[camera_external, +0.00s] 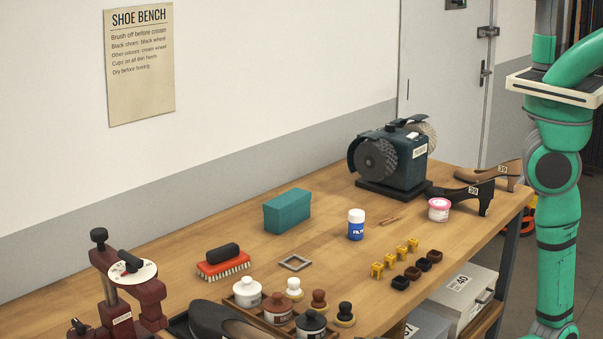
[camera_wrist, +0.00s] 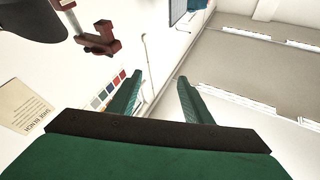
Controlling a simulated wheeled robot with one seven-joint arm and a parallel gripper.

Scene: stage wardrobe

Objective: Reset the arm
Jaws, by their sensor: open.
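My gripper (camera_wrist: 160,76) shows in the wrist view with its two green fingers apart and nothing between them. The fingers point towards a pale wall and are clear of the bench. In the external view my green arm stands at the right edge, beyond the right end of the bench (camera_external: 345,221). My gripper is out of that picture, so its height over the bench cannot be told.
The bench holds a polishing machine (camera_external: 392,160), black shoe (camera_external: 463,193), teal box (camera_external: 287,211), white-and-blue bottle (camera_external: 356,225), red brush (camera_external: 223,262), polish jars (camera_external: 247,292) and a dark red clamp stand (camera_external: 125,290). A wall sign (camera_external: 139,64) hangs behind. The bench's middle has bare wood.

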